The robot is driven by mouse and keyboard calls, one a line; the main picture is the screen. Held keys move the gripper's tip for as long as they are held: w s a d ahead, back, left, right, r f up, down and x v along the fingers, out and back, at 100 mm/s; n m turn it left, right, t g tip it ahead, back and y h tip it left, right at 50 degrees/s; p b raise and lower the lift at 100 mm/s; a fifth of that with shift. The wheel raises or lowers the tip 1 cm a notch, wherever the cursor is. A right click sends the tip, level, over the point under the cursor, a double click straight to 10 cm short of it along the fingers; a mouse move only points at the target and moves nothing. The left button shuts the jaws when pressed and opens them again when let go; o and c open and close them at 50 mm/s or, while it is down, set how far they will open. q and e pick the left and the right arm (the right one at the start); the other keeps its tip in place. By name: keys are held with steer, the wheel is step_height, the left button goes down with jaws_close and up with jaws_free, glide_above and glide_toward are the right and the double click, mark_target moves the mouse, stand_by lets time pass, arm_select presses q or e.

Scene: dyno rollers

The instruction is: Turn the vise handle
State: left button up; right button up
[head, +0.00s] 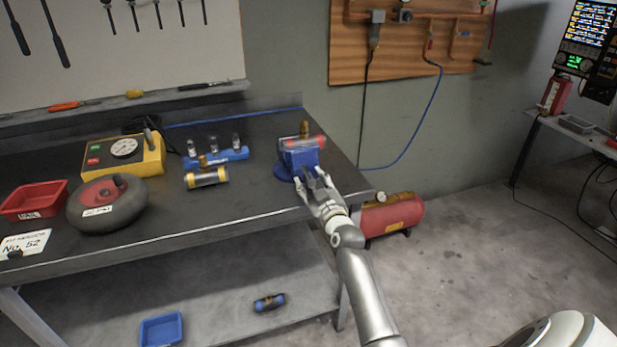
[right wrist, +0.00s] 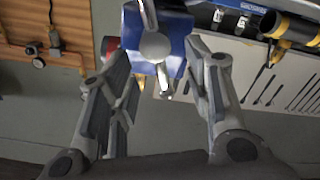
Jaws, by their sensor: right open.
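The blue vise (head: 301,158) stands on the dark workbench (head: 240,205) near its right end. A red cylinder (head: 305,142) with a brass fitting (head: 304,129) is at its top. The right wrist view shows the vise (right wrist: 176,28) close up, with the silver screw head (right wrist: 155,46) and the thin vise handle bar (right wrist: 149,14) running through it, slightly tilted. My right gripper (head: 318,178) is open in front of the vise. In the right wrist view the screw head and handle appear between the spread fingers of my gripper (right wrist: 158,55); contact cannot be told. My left gripper is out of view.
Left of the vise are a yellow-banded cylinder (head: 206,178), a blue rack (head: 228,155), a yellow gauge box (head: 126,154), a dark round roller (head: 106,205) and a red tray (head: 34,203). A red compressor tank (head: 393,218) stands beside the bench. The bench front is mostly clear.

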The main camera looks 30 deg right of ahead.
mark_target(309, 180)
steer(key=shift+x, duration=1.45)
steer(key=shift+c, duration=0.3)
steer(key=c, duration=1)
